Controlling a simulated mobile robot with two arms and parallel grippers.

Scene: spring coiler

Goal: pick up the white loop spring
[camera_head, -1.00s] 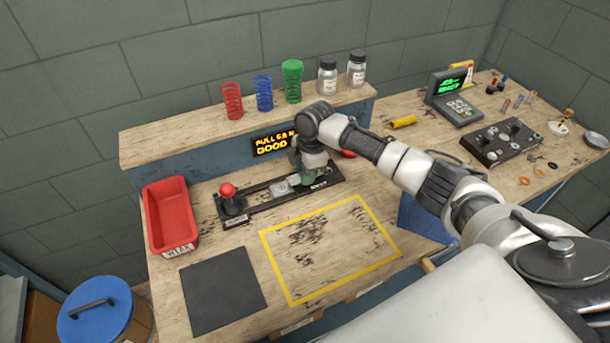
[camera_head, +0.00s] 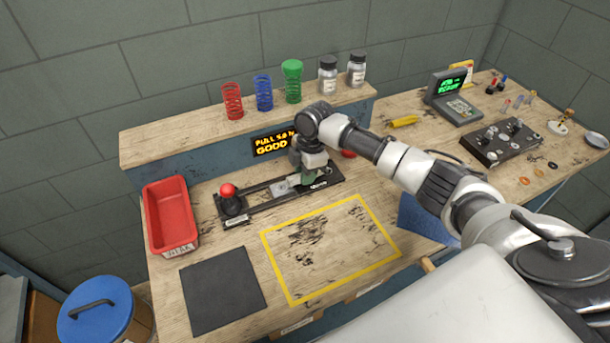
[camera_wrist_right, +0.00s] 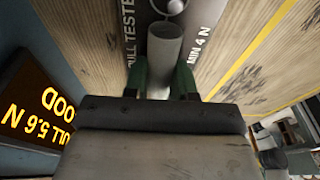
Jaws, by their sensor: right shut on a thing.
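My right gripper (camera_head: 305,179) is over the right part of the black pull tester (camera_head: 262,200) on the bench. In the right wrist view its green fingers (camera_wrist_right: 163,75) are shut on a pale grey-white cylinder with a round loop at its far end, which looks like the white loop spring (camera_wrist_right: 165,45). The loop lies over the tester's dark plate, marked "PULL TESTER" and "MIN 4 N". In the head view the spring is mostly hidden by the gripper. My left gripper is not in view.
A display (camera_head: 273,145) behind the tester reads "GOOD" with a pull value. Red (camera_head: 232,101), blue (camera_head: 264,93) and green (camera_head: 292,82) springs stand on the shelf. A red bin (camera_head: 170,215) is left. The yellow-outlined area (camera_head: 330,250) and dark mat (camera_head: 222,290) are clear.

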